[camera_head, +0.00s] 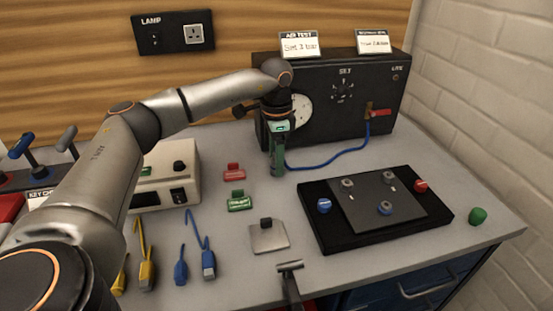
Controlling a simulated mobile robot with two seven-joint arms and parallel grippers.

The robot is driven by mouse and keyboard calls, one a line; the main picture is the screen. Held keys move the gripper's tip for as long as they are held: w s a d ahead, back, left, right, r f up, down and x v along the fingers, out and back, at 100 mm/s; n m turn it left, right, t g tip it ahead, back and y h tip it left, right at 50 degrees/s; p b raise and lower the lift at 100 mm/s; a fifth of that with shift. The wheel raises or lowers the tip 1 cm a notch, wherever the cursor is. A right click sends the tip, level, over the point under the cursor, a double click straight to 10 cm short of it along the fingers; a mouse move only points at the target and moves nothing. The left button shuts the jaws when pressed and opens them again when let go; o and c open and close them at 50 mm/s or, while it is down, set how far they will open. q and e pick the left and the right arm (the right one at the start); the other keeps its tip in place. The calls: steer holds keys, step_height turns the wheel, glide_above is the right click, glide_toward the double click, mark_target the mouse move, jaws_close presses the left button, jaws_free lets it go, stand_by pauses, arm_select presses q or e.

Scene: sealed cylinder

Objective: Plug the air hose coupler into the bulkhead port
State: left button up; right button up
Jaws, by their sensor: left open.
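A blue air hose (333,158) runs from a red-handled fitting (378,112) on the front of the black air test box (340,80) and curves across the bench to the left. Its left end passes beside my left gripper (277,172), where the coupler cannot be made out. My left gripper points down in front of the left part of the box, its fingers low over the bench, and it is open. My wrist hides part of the box's round gauge (302,110). I cannot tell which fitting is the bulkhead port. My right gripper does not show.
Red (234,172) and green (239,201) blocks lie near the gripper, with a metal plate (268,237) in front. A black tray (440,212) with knobs is at right. Blue and yellow cables (208,258) lie at front left. A green knob (478,215) sits near the right edge.

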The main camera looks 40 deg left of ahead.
arm_select(q)
steer(key=shift+c, duration=0.3)
jaws_close()
stand_by(0.4)
steer(key=shift+r, duration=0.1)
stand_by(0.9)
steer(key=shift+r+p, duration=2.95)
